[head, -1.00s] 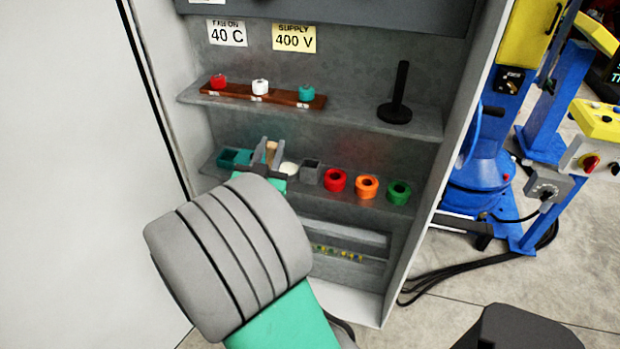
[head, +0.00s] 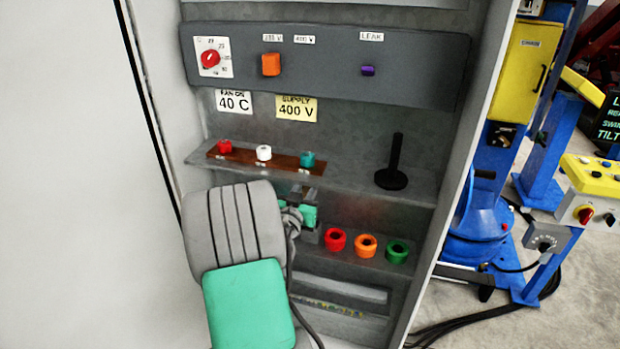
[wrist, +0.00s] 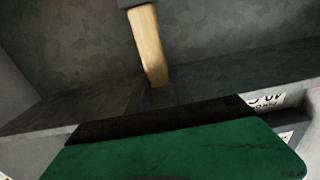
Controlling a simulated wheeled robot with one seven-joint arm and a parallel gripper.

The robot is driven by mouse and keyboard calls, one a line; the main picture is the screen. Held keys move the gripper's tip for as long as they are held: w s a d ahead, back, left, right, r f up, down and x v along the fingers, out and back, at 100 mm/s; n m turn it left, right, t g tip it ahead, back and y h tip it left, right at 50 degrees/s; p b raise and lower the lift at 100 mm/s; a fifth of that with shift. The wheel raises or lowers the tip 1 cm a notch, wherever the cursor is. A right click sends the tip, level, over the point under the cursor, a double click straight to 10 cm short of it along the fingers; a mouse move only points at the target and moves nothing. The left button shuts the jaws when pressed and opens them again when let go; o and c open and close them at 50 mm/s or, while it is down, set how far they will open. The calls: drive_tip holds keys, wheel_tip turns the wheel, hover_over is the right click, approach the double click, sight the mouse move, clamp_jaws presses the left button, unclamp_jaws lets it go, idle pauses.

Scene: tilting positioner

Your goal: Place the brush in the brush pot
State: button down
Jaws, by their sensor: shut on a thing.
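My gripper (head: 312,196) is at the shelves of the grey cabinet, just below the upper shelf, and my arm covers much of it in the head view. It is shut on the brush. The brush's pale wooden handle (wrist: 149,45) shows in the wrist view, slanting down from a grey part at the top edge. The brush's other end is out of view. A small grey square pot (head: 308,236), which looks like the brush pot, stands on the lower shelf below my gripper, partly hidden. I cannot tell how far the brush is from it.
Red (head: 335,239), orange (head: 365,245) and green (head: 397,252) rings sit right of the pot. The upper shelf (head: 350,185) bears a brown rack (head: 285,160) with three knobs and a black post (head: 394,150). The cabinet's right wall (head: 455,170) bounds the space.

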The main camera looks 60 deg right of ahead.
drive_tip(key=d, duration=0.1)
drive_tip(key=d+p, duration=0.1)
drive_tip(key=d, duration=0.1)
drive_tip(key=shift+w+d+f+p, duration=0.25)
drive_tip(key=shift+w+p, duration=0.05)
drive_tip(key=shift+p, duration=0.1)
drive_tip(key=shift+f+b, duration=0.4)
drive_tip(key=shift+b, duration=0.05)
drive_tip(key=shift+f+b, duration=0.3)
drive_tip(key=shift+b, duration=0.2)
drive_tip(key=shift+r, duration=0.1)
drive_tip(key=c, duration=1.1)
unclamp_jaws()
drive_tip(key=shift+c, duration=0.2)
